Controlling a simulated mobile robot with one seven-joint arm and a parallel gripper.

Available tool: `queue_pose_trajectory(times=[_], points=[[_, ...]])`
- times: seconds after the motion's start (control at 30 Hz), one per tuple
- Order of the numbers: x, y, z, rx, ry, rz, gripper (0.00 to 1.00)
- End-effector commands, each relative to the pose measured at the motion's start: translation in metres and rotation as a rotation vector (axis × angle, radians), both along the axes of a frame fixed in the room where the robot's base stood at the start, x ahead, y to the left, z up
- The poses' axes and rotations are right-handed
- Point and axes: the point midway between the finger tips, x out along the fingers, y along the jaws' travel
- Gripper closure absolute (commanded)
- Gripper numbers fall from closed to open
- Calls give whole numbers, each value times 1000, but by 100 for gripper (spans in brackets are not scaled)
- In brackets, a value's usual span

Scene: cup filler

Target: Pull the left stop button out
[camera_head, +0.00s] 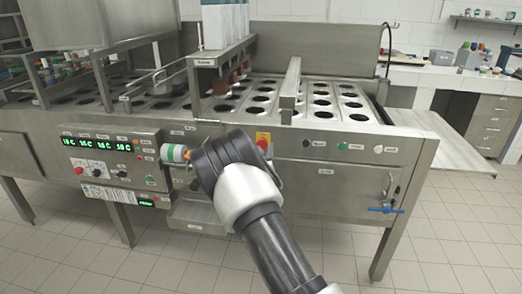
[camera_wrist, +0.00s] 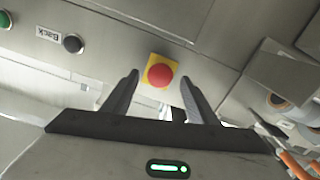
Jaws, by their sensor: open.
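A red mushroom-shaped stop button (camera_wrist: 160,75) on a yellow square plate is in the upper middle of the wrist view. It also shows in the head view (camera_head: 262,143), on the machine's front just past my arm's end. My gripper (camera_wrist: 160,77) is open and empty. In the wrist view its two dark fingers point toward the button, one on each side, with gaps between. I cannot tell whether the fingertips reach the button's depth. In the head view my arm's end hides the fingers. I cannot tell from the picture whether the button is pressed in.
Black (camera_head: 306,143), green (camera_head: 342,146) and white (camera_head: 378,148) buttons line the front panel to the right. A blue-handled valve (camera_head: 385,210) is lower right. A control box (camera_head: 112,160) with green displays and red knobs is at left. Open floor lies in front.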

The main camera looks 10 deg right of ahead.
Motion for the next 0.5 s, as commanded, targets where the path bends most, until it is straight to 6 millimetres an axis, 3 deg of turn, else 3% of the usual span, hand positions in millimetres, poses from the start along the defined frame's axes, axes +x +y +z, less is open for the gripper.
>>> queue_pose_trajectory(times=[0.2,0.5], points=[[19,-6,-1,-1,0,-1,47],[21,-7,0,0,0,0,47]])
